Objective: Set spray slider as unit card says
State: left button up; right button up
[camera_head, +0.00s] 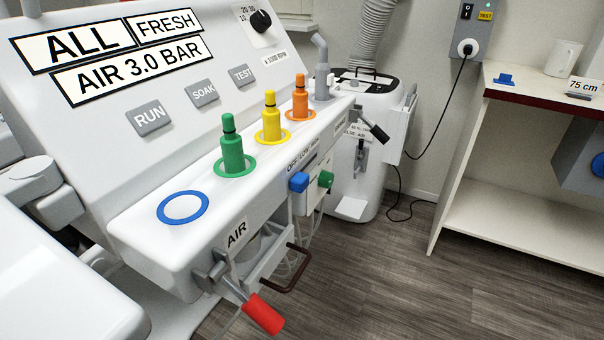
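A white sloped unit (180,50) fills the left. Its panel carries cards (80,42) reading "ALL", "FRESH" and "AIR 3.0 BAR". On the unit's front edge is a small strip of lettering (302,160) that seems to start with "OFF"; the rest is too small to read surely. Below it are a blue block (298,182) and a green block (325,180). I cannot tell which part is the spray slider, or its setting. Neither of my grippers is in view.
Green (232,153), yellow (270,122) and orange (300,102) bottles stand in coloured rings; the blue ring (183,207) is empty. A red-handled lever (263,314) juts out below "AIR". A shelf counter (530,92) stands right, with a mug (563,58). Floor between is clear.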

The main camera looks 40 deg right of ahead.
aim_at(299, 182)
jog(key=j+u, duration=0.75)
jog(key=l+z, duration=0.1)
jog(key=z, duration=0.3)
jog(key=k+l+z, duration=0.1)
jog(key=z, duration=0.25)
jog(key=l+z, duration=0.15)
jog(key=z, duration=0.25)
jog(key=l+z, duration=0.1)
jog(key=z, duration=0.25)
jog(key=k+l, duration=0.05)
